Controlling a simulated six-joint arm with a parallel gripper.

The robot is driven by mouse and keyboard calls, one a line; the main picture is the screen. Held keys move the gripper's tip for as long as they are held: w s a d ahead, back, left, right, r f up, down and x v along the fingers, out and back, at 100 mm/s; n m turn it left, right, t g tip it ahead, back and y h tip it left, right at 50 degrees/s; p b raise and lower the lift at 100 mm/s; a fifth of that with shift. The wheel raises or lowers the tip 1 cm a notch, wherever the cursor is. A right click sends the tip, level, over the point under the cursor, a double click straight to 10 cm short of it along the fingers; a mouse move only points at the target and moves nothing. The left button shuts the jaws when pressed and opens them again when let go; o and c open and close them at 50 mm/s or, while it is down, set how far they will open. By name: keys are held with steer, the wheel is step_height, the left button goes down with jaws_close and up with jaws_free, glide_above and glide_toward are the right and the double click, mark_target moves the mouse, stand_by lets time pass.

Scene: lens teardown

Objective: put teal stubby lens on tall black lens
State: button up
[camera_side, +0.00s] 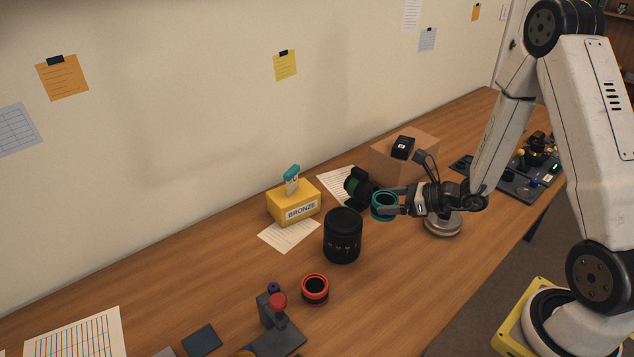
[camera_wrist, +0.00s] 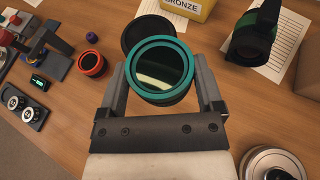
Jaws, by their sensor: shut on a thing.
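The teal stubby lens (camera_side: 384,205) is held in the air by my gripper (camera_side: 393,204), which is shut on it. In the wrist view the teal lens (camera_wrist: 161,70) sits between the two fingers (camera_wrist: 163,88), its teal ring and glass facing the camera. The tall black lens (camera_side: 342,236) stands upright on the table, to the left of the teal lens in the side view. In the wrist view the tall black lens (camera_wrist: 146,32) is partly hidden behind the teal lens. The two lenses look apart in the side view.
A black lens with a green band (camera_side: 358,187) lies behind my gripper. A yellow BRONZE box (camera_side: 293,202) stands at the back. A red-ringed lens (camera_side: 315,289) is in front. A round silver base (camera_side: 443,224) is under my wrist. A cardboard box (camera_side: 403,155) stands behind.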

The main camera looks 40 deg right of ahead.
steer(key=w+a+r+n+g+y, duration=0.1)
steer(key=w+a+r+n+y, duration=0.1)
steer(key=w+a+r, duration=0.45)
glide_above(349, 218)
steer(key=shift+f, duration=2.45)
steer(key=shift+f, duration=0.1)
steer(key=shift+f, duration=1.7)
steer(key=shift+f, duration=0.15)
steer(key=o, duration=1.1)
steer(key=shift+o, duration=0.2)
steer(key=shift+r, duration=0.2)
steer(key=v, duration=1.2)
steer(key=shift+a+r, duration=0.1)
